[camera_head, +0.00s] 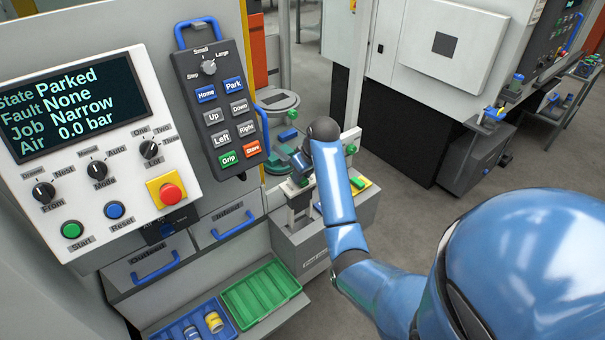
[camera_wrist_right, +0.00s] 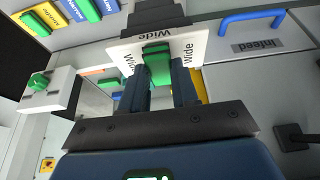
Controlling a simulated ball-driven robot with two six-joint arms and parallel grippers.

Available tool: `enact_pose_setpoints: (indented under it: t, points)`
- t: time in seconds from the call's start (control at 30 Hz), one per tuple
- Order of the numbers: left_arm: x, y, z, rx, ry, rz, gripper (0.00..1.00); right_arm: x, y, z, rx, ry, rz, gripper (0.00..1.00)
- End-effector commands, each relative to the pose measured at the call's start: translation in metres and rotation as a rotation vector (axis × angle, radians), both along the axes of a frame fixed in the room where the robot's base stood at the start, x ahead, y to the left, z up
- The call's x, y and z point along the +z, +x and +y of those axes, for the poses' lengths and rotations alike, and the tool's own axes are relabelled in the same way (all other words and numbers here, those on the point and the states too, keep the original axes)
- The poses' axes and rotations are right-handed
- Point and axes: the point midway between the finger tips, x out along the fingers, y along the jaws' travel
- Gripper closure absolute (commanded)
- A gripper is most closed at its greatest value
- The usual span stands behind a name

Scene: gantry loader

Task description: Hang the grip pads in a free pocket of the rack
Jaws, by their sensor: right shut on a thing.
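My right gripper (camera_wrist_right: 160,82) is shut on the green block of the grip pads (camera_wrist_right: 157,70), whose white plate reads "Wide" on several sides. In the head view my right gripper (camera_head: 299,166) is small and partly hidden by my arm, above the grey bench beside the control panel. A yellow-and-green labelled piece (camera_head: 360,186) lies on that bench, and coloured labelled plates (camera_wrist_right: 85,8) show at the top left of the wrist view. A white block with a green top (camera_wrist_right: 50,88) stands left of the held pads. My left gripper is not in view.
The control panel (camera_head: 95,185) reads Parked, Fault None, Job Narrow, Air 0.0 bar. A grey pendant (camera_head: 214,112) hangs beside it. Drawers with blue handles sit below, with a blue tray (camera_head: 178,328) and an empty green tray (camera_head: 262,293).

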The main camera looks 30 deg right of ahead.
Motion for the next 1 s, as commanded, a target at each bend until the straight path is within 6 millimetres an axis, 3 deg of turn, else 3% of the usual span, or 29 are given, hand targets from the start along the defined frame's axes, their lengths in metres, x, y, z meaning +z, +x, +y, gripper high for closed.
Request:
enact_pose_setpoints:
  t: [1.0]
  points:
    - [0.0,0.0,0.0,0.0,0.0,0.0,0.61,-0.012,0.0,0.0,0.0,0.0,-0.003,1.0]
